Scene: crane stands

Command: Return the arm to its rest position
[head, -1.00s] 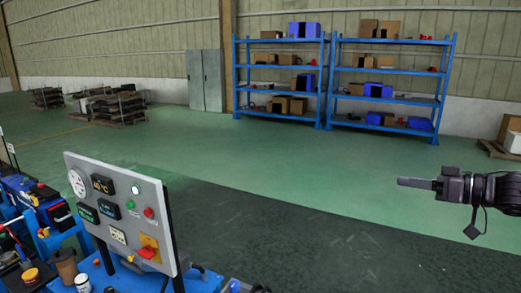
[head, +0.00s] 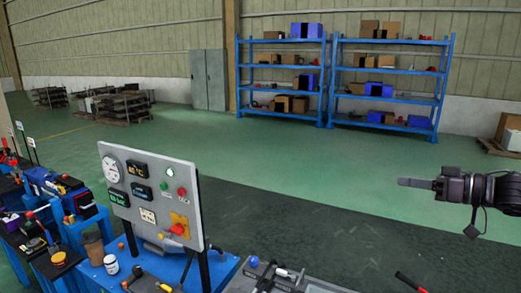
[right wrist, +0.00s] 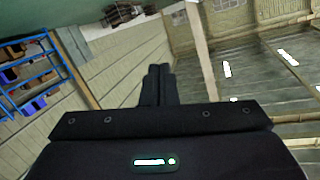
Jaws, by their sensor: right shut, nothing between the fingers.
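My right gripper (head: 415,183) reaches in from the right edge of the head view, level and pointing left, over open floor. Its fingers are together with nothing between them. In the right wrist view the gripper (right wrist: 158,85) shows the two dark fingers side by side, touching nothing, with walls, shelving and roof behind. My left gripper is not in view.
A grey control panel (head: 150,195) with a gauge, displays and buttons stands on a blue bench at the lower left, beside other cluttered benches. Blue shelving (head: 331,85) with boxes and a grey cabinet (head: 207,80) stand at the back. The green floor (head: 310,160) between is clear.

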